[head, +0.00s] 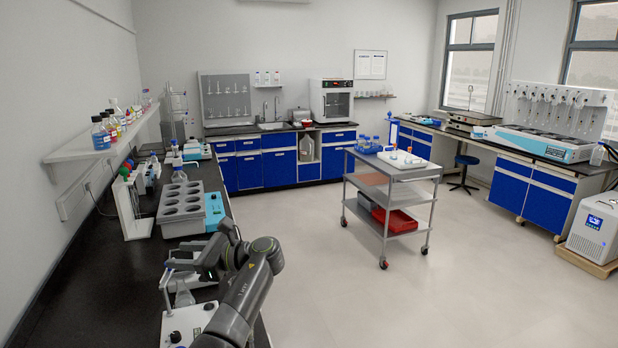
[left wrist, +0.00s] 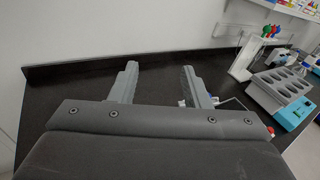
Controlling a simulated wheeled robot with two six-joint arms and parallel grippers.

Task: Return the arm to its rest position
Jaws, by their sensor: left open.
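My left arm reaches in from the bottom of the head view, over the front edge of the black bench (head: 85,285). My left gripper (head: 180,265) is over this bench, pointing left towards the wall. In the left wrist view its two grey fingers (left wrist: 160,84) stand wide apart with nothing held between them. A small glass flask (head: 184,297) stands on a white device (head: 190,322) just below the gripper. The gripper partly hides this device and its stand. My right gripper is not in view.
A grey block with round wells (head: 182,203) and a blue front unit (head: 215,210) stands beyond the gripper. A white rack with coloured tops (head: 130,205) is by the wall, under a bottle shelf (head: 100,148). The bench's left part is bare. A trolley (head: 390,190) stands on open floor.

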